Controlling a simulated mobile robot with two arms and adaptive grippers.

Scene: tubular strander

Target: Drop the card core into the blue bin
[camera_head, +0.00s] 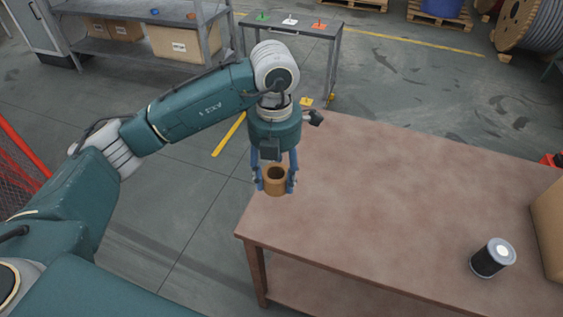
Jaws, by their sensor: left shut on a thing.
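The card core (276,182) is a short brown tube with an open, dark top. My left gripper (276,176) points down with its blue fingers shut on the core, one on each side. The core shows over the left end of the brown table (400,190); I cannot tell if it touches the top. No blue bin that I can make out is in view. My right gripper is not in view.
A black cylinder with a pale top (493,257) stands on the table's right part, next to a cardboard box (550,225). The table's middle is clear. Behind are a grey shelf (150,60) with boxes and a small grey table (300,32). Red mesh fencing (18,170) is at left.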

